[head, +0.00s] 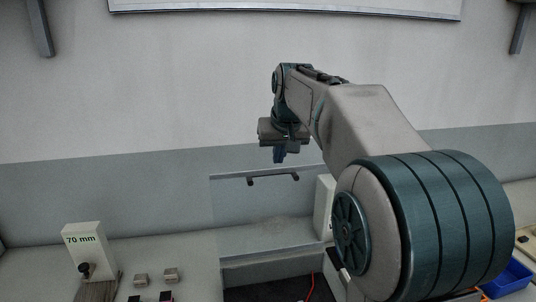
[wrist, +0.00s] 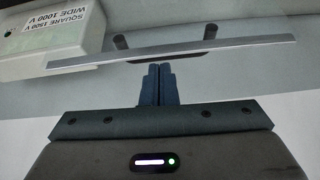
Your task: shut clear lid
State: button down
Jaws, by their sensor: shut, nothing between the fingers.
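The clear lid (head: 235,215) stands raised, roughly upright, at the back of an open box (head: 265,262) in the head view. A dark bar handle (head: 273,179) runs near its top edge. In the wrist view the lid's edge shows as a pale strip (wrist: 250,46), with the black handle (wrist: 122,42) at it. My gripper (head: 279,159) is shut and empty, just above the handle in the head view. In the wrist view its fingertips (wrist: 160,68) point at the strip. I cannot tell whether they touch it.
The box has a dark floor with a red wire (head: 311,286). A white block marked 70 mm (head: 88,243) stands at left near small blocks (head: 171,274). A labelled white box (wrist: 55,50) shows in the wrist view. A blue bin (head: 508,280) is at right.

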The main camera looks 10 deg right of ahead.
jog(key=w+r+p, duration=0.1)
jog(key=w+r, duration=0.3)
jog(key=w, duration=0.1)
jog(key=w+p+x, duration=0.1)
jog(key=p+x, duration=0.1)
jog(key=x, duration=0.8)
jog(key=shift+t, duration=0.3)
jog(key=shift+s+f, duration=0.15)
jog(key=shift+s, duration=2)
jog(key=shift+a, duration=0.1)
